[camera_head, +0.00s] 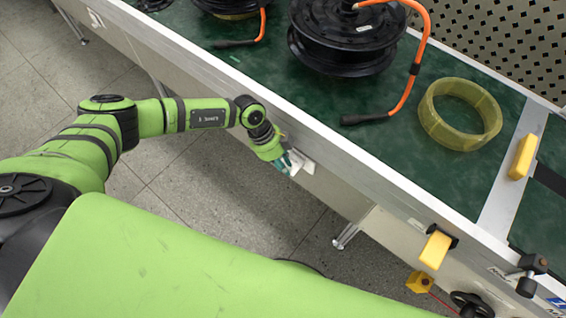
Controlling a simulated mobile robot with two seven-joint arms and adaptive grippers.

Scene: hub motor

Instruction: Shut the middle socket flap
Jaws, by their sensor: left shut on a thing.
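My left gripper (287,161) is at the side panel of the workbench, just below its metal edge. It is shut on a small white part there, which looks like the socket flap (306,166). The gripper and my wrist cover most of the socket, so the flap's angle cannot be told. Other socket flaps cannot be made out. My right gripper is not in view.
The workbench's green top (240,62) carries black hub motors (340,45) with orange cables (425,35) and a yellow tape roll (460,113). A yellow block (436,249) sticks out from the bench side at the right. Floor below the bench is clear.

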